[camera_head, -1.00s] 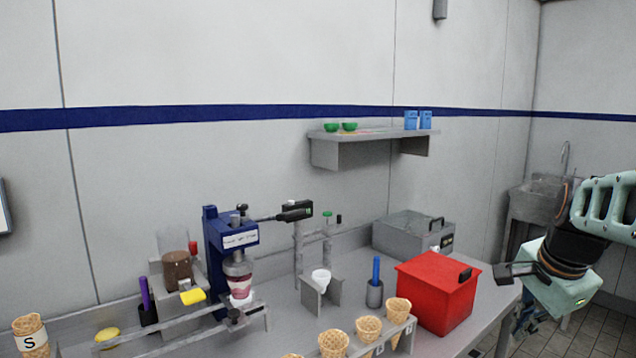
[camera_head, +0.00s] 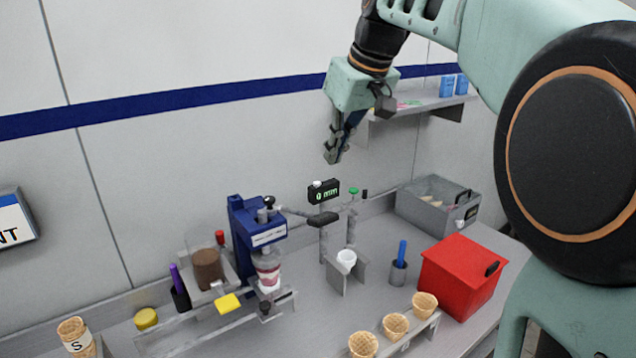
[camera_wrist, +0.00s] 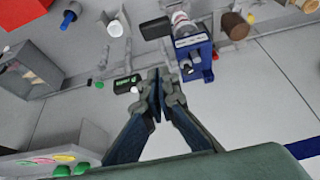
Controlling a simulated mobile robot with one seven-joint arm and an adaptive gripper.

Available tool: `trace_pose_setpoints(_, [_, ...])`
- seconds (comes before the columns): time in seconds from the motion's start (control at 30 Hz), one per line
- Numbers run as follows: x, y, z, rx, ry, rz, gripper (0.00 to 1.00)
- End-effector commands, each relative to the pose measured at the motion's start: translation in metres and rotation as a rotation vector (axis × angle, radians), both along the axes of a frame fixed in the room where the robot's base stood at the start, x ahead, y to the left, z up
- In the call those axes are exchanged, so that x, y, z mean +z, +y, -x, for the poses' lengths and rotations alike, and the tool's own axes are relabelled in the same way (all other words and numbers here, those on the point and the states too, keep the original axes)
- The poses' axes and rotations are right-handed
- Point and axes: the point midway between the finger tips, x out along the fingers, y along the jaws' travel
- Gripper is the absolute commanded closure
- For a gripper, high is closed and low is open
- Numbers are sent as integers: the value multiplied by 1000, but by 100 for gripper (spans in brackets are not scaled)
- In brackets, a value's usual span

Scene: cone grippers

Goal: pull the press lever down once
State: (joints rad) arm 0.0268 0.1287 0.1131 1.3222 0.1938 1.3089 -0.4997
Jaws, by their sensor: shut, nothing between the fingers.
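The blue press (camera_head: 245,235) stands on the counter at left centre, with a cup of pink and white layers (camera_head: 268,268) under its head. Its lever runs out to the right, roughly level, and ends in a black grip (camera_head: 323,219). In the wrist view the press (camera_wrist: 194,52) is right of top centre and the dark grip (camera_wrist: 155,28) is left of it. My gripper (camera_head: 334,154) is shut and empty, pointing down, above the grip in the head view and apart from it. Its fingertips also show in the wrist view (camera_wrist: 165,75).
A black display (camera_head: 323,190) on a post stands close behind the lever grip. A white cup (camera_head: 346,260) sits in a stand below it. A red box (camera_head: 462,277), a grey bin (camera_head: 437,205) and a cone rack are to the right. A shelf (camera_head: 420,106) is on the wall.

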Motion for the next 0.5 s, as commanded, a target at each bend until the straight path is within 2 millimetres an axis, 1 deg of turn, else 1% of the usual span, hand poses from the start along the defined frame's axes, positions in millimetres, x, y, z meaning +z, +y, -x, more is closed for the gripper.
trace_pose_setpoints(0.03, [3, 3, 0, 15, -2, 2, 100])
trace_pose_setpoints(0.1, [4, 5, 0, 27, -3, 3, 100])
trace_pose_setpoints(0.37, [3, 5, 0, 26, -3, 3, 100])
trace_pose_setpoints(0.5, [-3, 6, -1, 26, -1, 3, 100])
